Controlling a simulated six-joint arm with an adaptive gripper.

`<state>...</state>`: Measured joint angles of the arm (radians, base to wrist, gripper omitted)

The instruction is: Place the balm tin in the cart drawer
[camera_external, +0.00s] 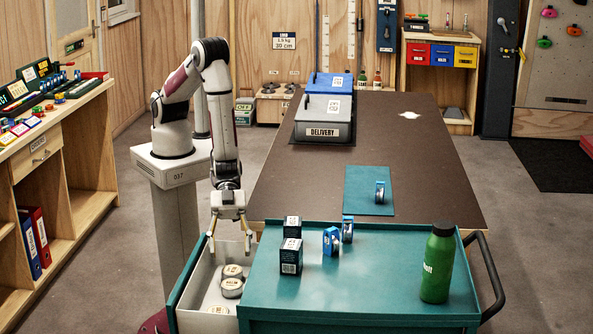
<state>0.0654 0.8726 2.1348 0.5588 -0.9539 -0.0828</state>
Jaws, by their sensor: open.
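The cart drawer (203,266) is pulled out at the left side of the teal cart (375,285). Several round, pale-topped tins lie inside it, one of them a tin (232,271) near the far end, close to another tin (231,288). Their labels are too small to read, so I cannot tell which is the balm tin. My gripper (230,243) points down over the far end of the drawer. Its fingers are spread, with nothing seen between them. It appears to be above the tins and apart from them.
Dark boxes (291,257), blue-and-white items (331,241) and a green bottle (437,262) stand on the cart top. Behind is a brown table (400,145) with a teal mat (369,203) and a grey delivery box (325,120). The cart top's front middle is clear.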

